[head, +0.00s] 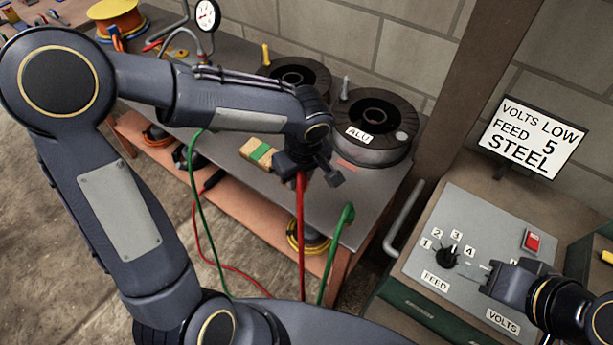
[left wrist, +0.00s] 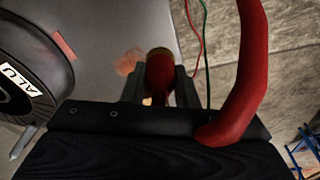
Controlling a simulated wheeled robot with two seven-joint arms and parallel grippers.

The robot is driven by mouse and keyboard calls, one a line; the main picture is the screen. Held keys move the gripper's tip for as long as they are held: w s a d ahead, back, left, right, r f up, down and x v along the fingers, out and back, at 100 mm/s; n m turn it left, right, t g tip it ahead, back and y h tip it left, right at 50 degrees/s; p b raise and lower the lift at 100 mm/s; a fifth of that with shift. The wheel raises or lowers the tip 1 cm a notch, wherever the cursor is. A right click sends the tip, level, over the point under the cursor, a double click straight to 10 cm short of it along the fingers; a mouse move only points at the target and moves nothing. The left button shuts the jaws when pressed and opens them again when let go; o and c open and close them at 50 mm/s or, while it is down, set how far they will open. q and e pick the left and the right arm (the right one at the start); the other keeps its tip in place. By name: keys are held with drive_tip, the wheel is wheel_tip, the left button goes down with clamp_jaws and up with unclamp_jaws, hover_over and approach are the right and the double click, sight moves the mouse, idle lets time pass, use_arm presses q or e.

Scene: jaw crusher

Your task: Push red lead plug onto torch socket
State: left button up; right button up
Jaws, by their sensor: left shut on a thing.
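My left gripper (head: 312,172) is over the bench in the head view, shut on the red lead plug. In the left wrist view, the red lead plug (left wrist: 160,75) sits between the two dark fingers, its brass-coloured end pointing away from the wrist. The thick red lead (head: 301,240) hangs down from the gripper past the bench edge. It also curves along the right side of the left wrist view (left wrist: 250,70). I cannot make out the torch socket in either view. My right gripper (head: 478,274) is at the control panel, right of the feed dial; its jaw opening is unclear.
An ALU spool (head: 375,128) and another dark spool (head: 297,75) stand on the grey bench (head: 225,165). A green lead's end (head: 347,213) is at the bench's front edge. The control panel (head: 440,225) is at right, below a sign (head: 531,137) reading VOLTS LOW, FEED 5, STEEL.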

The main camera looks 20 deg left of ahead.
use_arm(q)
drive_tip(key=s+r, duration=0.1)
drive_tip(key=s, duration=0.1)
drive_tip(key=s+r, duration=0.1)
drive_tip(key=s, duration=0.2)
drive_tip(key=s+r, duration=0.1)
drive_tip(key=s, duration=0.2)
drive_tip(key=shift+s+a+r+b, duration=0.2)
drive_tip(key=shift+a+r+b, duration=0.05)
drive_tip(key=shift+b, duration=0.15)
